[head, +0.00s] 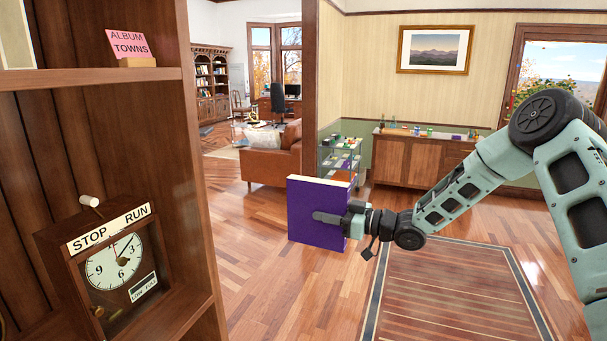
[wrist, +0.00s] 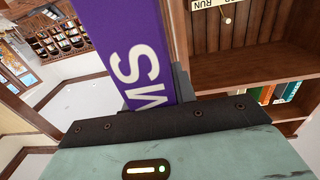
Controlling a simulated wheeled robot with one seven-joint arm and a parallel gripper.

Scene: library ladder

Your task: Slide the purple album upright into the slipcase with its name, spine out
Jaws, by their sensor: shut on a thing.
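The purple album (head: 303,232) is held upright in the air in the head view, its broad purple side facing me and its pale page edges showing along the top. My gripper (head: 335,217) is shut on it from the right. In the wrist view the album's purple spine (wrist: 130,45) fills the upper middle, with the white letters "MS" readable; the rest of its name is out of frame. The gripper's dark jaw edge (wrist: 150,125) crosses below it. No slipcase can be made out for certain in either view.
A wooden bookcase (head: 200,180) stands close on the left, with a pink "ALBUM TOWNS" card (head: 130,47) above and a STOP/RUN clock (head: 110,260) below. Several books (wrist: 275,92) stand on a shelf in the wrist view. Open floor and a rug (head: 450,295) lie beyond.

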